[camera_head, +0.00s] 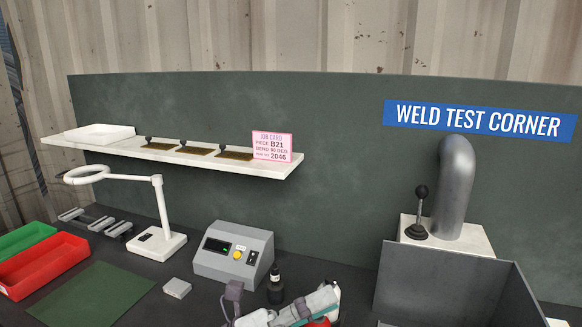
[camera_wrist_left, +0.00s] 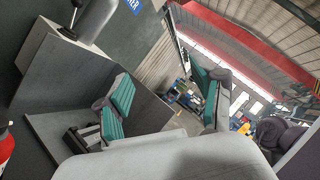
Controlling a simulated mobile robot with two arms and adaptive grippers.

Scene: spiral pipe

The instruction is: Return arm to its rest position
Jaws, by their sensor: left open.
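My left gripper (camera_head: 290,312) shows at the bottom edge of the head view, partly cut off, with pale and teal parts. In the left wrist view its two teal-padded fingers stand wide apart, and the space between them (camera_wrist_left: 165,95) is empty. It is open and holds nothing. In the head view it is in front of a small dark bottle (camera_head: 275,287), left of a grey angled screen (camera_head: 445,285). I cannot tell whether it touches anything. My right gripper is in neither view.
A bent grey pipe (camera_head: 455,185) and black lever (camera_head: 419,213) stand behind the screen. A control box (camera_head: 233,254), lamp (camera_head: 161,240), red tray (camera_head: 42,265) and green mat (camera_head: 92,296) occupy the bench's left. A shelf (camera_head: 180,156) hangs above. Something red (camera_head: 318,323) is beside the gripper.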

